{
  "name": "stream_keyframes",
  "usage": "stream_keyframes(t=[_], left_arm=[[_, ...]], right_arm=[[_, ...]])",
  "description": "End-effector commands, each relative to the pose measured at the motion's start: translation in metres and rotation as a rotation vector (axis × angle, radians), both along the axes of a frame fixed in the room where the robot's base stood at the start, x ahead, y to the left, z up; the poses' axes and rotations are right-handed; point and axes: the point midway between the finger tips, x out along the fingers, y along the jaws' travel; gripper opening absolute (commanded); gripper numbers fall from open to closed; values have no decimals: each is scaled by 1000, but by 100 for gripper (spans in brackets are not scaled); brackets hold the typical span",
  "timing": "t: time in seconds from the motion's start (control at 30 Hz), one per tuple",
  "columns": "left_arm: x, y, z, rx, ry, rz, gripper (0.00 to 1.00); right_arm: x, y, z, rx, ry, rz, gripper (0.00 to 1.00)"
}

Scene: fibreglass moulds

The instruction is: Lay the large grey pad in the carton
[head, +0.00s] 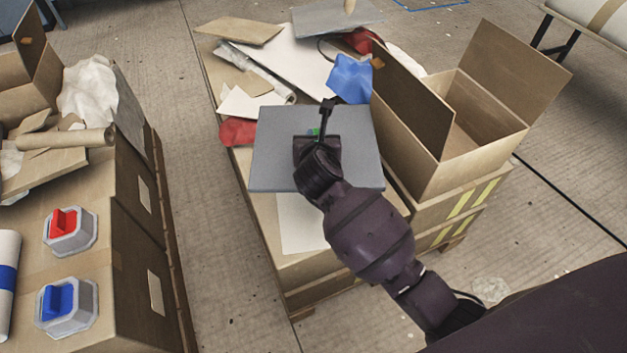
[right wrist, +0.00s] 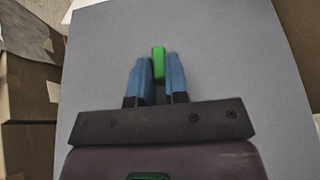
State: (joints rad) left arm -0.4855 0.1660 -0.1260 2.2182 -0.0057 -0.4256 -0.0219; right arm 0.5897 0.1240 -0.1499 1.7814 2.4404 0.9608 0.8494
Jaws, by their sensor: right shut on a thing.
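The large grey pad (head: 272,165) is a flat square board with a small green grip (right wrist: 159,62) on its top. My right gripper (head: 316,133) is shut on this green grip, its blue fingers on either side of it in the right wrist view. The pad looks roughly level over the near part of the cardboard-covered pallet, left of the carton; its height is hard to judge. The open carton (head: 484,158) stands at the right with flaps raised; I see part of its inner walls, and its floor is partly hidden. My left gripper is not in view.
A second grey board (head: 336,19) with a peg lies at the back. Blue cloth (head: 350,78), red cloth (head: 237,131) and cardboard scraps clutter the pallet. The carton's tall left flap (head: 411,97) stands between pad and opening. Tubs with red and blue handles are at left.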

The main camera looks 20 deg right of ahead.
Motion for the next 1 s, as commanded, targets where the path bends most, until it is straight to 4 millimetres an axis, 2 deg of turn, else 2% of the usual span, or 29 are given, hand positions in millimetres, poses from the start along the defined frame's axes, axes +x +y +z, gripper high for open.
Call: stream_keyframes(t=[0.03,0.3,0.43,0.67,0.8,1.0], left_arm=[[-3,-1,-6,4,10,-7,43],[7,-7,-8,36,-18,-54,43],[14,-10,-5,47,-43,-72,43],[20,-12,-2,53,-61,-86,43],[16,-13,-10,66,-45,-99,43],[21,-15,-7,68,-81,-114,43]], right_arm=[[-2,0,-24,-2,17,1,0],[-3,0,-81,-2,17,1,0],[-2,0,-98,-1,11,1,0],[-1,0,-109,0,5,1,0],[-3,0,-135,-1,13,1,0],[-2,0,-160,-1,10,1,0]])
